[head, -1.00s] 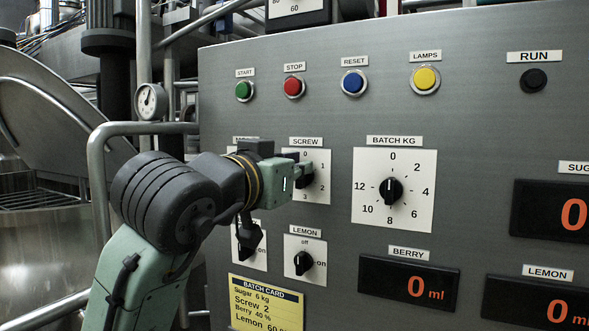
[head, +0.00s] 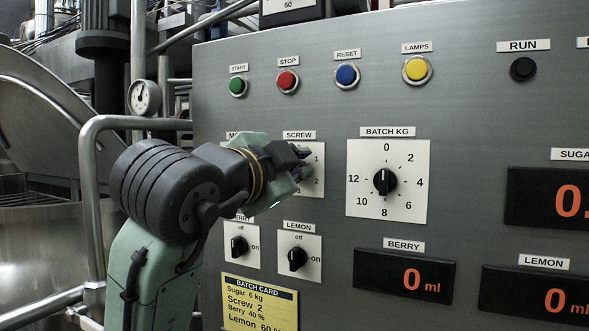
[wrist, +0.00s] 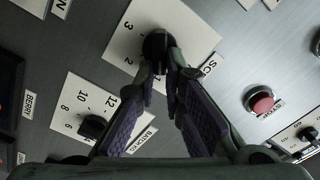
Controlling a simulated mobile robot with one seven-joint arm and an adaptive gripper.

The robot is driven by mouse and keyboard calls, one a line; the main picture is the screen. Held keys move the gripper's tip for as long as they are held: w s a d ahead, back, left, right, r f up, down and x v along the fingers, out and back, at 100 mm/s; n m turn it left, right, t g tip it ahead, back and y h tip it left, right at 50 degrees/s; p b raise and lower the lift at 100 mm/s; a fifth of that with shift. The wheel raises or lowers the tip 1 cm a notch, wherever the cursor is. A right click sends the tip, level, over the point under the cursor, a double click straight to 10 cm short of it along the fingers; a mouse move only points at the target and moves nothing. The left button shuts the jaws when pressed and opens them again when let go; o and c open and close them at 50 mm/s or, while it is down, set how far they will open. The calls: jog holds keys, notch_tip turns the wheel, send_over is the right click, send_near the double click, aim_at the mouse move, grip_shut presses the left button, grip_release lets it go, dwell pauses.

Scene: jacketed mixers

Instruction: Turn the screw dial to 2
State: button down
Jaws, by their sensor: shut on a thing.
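The SCREW dial is a black knob (wrist: 157,42) on a white plate (head: 317,187), under the SCREW label in the head view. The 3 and 2 show beside the knob there. The knob's pointer is hidden, so I cannot tell which number it faces. The batch card (head: 259,303) reads Screw 2.
The BATCH KG dial (head: 385,182) is right of the SCREW dial and points near 0. The LEMON (head: 298,259) and BERRY (head: 239,246) knobs sit below. START, STOP, RESET and LAMPS buttons run above. A bent metal rail (head: 140,123) stands left of the panel.

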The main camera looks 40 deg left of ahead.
notch_tip(320, 180, down, 2)
jog(key=m+b, duration=0.2)
jog(key=m, duration=1)
jog(key=shift+m+b, duration=0.3)
jog(key=shift+m, duration=0.1)
jog(key=c, duration=1.7)
grip_release()
jog(key=v, duration=1.2)
jog(key=shift+d+r, duration=0.1)
